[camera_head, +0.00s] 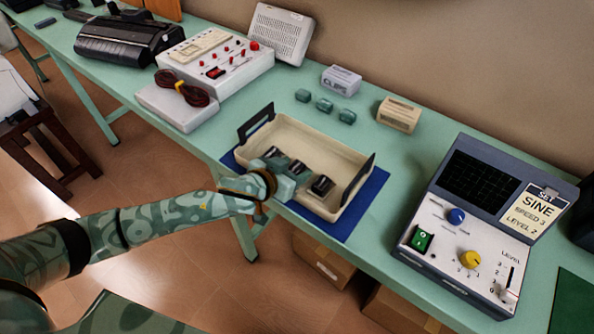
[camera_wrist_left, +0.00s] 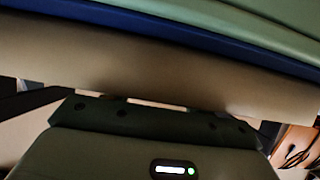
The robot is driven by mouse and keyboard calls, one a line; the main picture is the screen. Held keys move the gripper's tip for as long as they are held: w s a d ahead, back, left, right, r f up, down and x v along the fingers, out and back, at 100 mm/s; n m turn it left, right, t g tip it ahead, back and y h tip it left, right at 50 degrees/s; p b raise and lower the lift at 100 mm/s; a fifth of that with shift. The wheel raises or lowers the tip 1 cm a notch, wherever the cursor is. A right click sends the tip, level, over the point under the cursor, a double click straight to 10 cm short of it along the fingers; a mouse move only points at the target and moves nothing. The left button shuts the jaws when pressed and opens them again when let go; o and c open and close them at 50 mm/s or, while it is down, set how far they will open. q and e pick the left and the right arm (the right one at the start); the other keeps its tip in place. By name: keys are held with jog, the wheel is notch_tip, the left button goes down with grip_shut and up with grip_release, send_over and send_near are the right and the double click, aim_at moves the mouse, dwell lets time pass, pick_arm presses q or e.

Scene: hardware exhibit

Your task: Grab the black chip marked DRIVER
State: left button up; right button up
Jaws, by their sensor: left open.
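A cream tray (camera_head: 337,152) with black end handles stands on a blue mat (camera_head: 362,205) on the green table. A black chip (camera_head: 322,185) lies in the tray near its front wall; its marking is too small to read. Other dark pieces beside my gripper are partly covered by it, so I cannot tell which carries DRIVER. My left gripper (camera_head: 288,174) is open and reaches over the tray's front left wall, just left of that chip. The left wrist view shows the cream tray wall (camera_wrist_left: 150,62) close up and no chip. My right gripper is not in view.
A sine generator (camera_head: 480,225) with knobs stands to the right. Several small teal blocks (camera_head: 324,104), a white box (camera_head: 341,80) and a beige box (camera_head: 398,114) sit behind the tray. A white instrument (camera_head: 215,62) and coiled cable (camera_head: 184,91) lie at the left.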

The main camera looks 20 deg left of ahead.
pick_arm(q)
jog(key=shift+s+r, duration=0.1)
jog(key=shift+r, duration=0.1)
jog(key=c, duration=1)
jog(key=shift+c, duration=0.2)
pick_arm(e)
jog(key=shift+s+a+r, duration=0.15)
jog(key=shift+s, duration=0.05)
pick_arm(q)
jog(key=shift+r, duration=0.1)
